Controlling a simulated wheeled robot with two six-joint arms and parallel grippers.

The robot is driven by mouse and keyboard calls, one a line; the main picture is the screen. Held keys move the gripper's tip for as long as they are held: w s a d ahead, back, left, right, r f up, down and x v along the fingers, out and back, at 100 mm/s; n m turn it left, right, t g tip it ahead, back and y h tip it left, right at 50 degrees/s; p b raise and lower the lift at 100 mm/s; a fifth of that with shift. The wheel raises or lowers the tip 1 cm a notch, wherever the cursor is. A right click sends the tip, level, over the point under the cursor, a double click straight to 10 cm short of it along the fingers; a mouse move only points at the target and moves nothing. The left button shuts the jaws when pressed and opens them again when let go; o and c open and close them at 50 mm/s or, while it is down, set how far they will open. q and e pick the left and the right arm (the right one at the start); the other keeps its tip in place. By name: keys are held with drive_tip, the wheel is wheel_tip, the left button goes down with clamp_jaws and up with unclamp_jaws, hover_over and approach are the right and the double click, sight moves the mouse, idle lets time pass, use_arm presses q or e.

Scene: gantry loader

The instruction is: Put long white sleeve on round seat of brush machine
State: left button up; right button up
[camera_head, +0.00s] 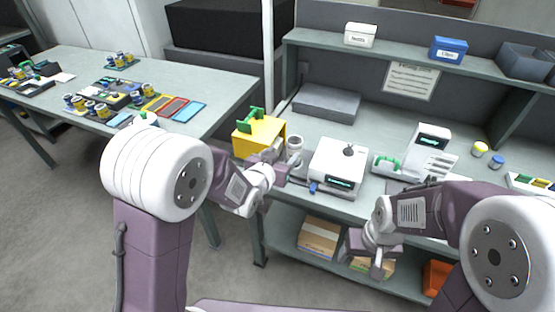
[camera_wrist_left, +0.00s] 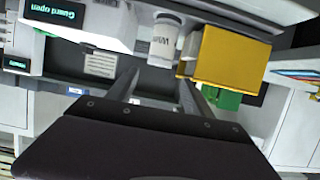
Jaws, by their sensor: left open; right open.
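A white upright cylinder with a dark open top (camera_head: 295,143) stands between the yellow box and a white machine. In the left wrist view the cylinder (camera_wrist_left: 164,42) carries a partly readable label; I cannot tell whether it is the long sleeve. The white machine (camera_head: 338,162) has a dark knob on top and a small display. A second white machine (camera_head: 430,138) stands to its right. I cannot tell which is the brush machine, and no round seat shows clearly. My left gripper (camera_head: 283,172) is open and empty near the cylinder. My right gripper (camera_head: 376,268) is open, low before the bench.
The yellow box (camera_head: 258,138) with a green handle stands left of the cylinder. A tray (camera_head: 385,170) with a green part lies between the machines. A grey flat box (camera_head: 326,103) is behind. A side table (camera_head: 225,85) holds several small parts.

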use_arm(q)
drive_tip(key=s+a+f+n+g+y, duration=0.1)
drive_tip(key=s+a+f+g, duration=0.2)
drive_tip(key=s, duration=0.5)
drive_tip(key=s+a+f+n+g+y, duration=0.1)
drive_tip(key=s+a+f+g, duration=0.3)
drive_tip(key=s, duration=0.4)
drive_tip(key=s+a+f+n+g+y, duration=0.1)
drive_tip(key=s+a+f+g+y, duration=0.1)
drive_tip(key=s+a+g, duration=0.3)
drive_tip(key=s+a+f, duration=0.1)
drive_tip(key=s+a, duration=0.1)
drive_tip(key=s, duration=0.1)
drive_tip(key=shift+a+f+n, duration=0.15)
drive_tip(key=shift+f+n, duration=0.2)
drive_tip(key=shift+n, duration=0.05)
wheel_tip(320, 180, up, 3)
drive_tip(key=p, duration=0.3)
drive_tip(key=shift+s, duration=0.1)
use_arm(e)
wheel_tip(320, 180, up, 3)
drive_tip(key=shift+c, duration=0.2)
